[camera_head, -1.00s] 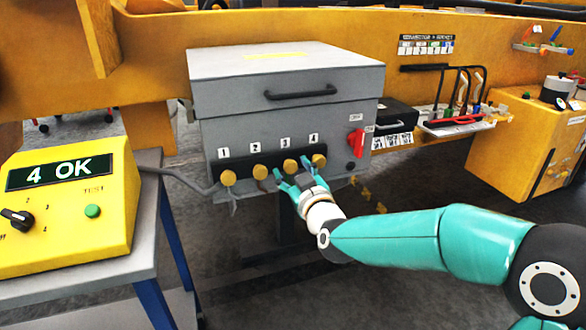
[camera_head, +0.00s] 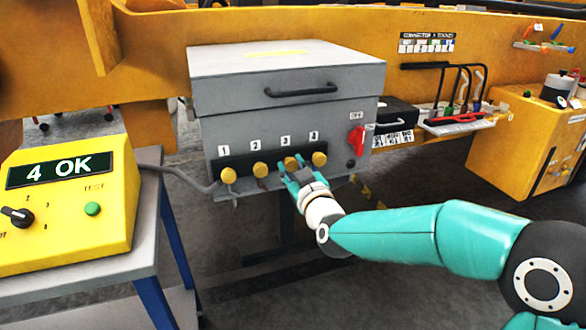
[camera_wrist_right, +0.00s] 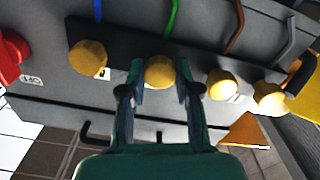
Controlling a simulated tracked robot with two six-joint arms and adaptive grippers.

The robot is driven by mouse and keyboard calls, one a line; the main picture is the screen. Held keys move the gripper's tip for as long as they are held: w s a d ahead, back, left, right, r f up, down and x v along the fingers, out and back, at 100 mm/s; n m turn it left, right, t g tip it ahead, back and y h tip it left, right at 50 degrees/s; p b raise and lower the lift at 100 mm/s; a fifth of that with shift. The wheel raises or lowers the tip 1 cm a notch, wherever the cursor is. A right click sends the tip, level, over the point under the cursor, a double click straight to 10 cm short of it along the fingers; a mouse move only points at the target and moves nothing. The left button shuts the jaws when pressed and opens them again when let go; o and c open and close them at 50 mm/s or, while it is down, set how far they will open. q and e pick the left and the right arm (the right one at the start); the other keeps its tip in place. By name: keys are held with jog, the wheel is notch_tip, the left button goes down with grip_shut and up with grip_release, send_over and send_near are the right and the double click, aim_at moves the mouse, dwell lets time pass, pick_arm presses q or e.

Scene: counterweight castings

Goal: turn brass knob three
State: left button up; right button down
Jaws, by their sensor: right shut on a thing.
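Brass knob three (camera_head: 291,162) is third from the left in the row on the grey box's black strip, under its number label. My right gripper (camera_head: 293,172) has its teal fingers on either side of this knob and is shut on it. In the right wrist view, knob three (camera_wrist_right: 160,70) sits between the two fingertips (camera_wrist_right: 160,80). Its lower part is partly covered by the fingers in the head view. My left gripper is in neither view.
Knob two (camera_head: 260,170) and knob four (camera_head: 319,158) are close on either side. Knob one (camera_head: 229,175) is further left. A red switch (camera_head: 356,140) is at the right. The yellow tester (camera_head: 65,235) reads "4 OK".

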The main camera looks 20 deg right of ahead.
jog(key=m+b, duration=0.2)
jog(key=b, duration=0.1)
jog(key=m+b, duration=0.1)
jog(key=m, duration=0.1)
jog(key=shift+f+b, duration=0.25)
jog(key=shift+b, duration=0.15)
jog(key=m+b, duration=0.3)
jog(key=m, duration=0.1)
jog(key=shift+m+b, duration=0.3)
jog(key=shift+m, duration=0.1)
jog(key=m+b, duration=0.3)
jog(key=m, duration=0.2)
jog(key=shift+d, duration=0.1)
jog(key=m+b, duration=0.2)
jog(key=m, duration=0.1)
jog(key=shift+m, duration=0.4)
jog(key=shift+m+b, duration=0.55)
jog(key=shift+m, duration=0.75)
jog(key=c, duration=0.8)
grip_release()
jog(key=shift+d, duration=0.1)
jog(key=shift+r, duration=0.1)
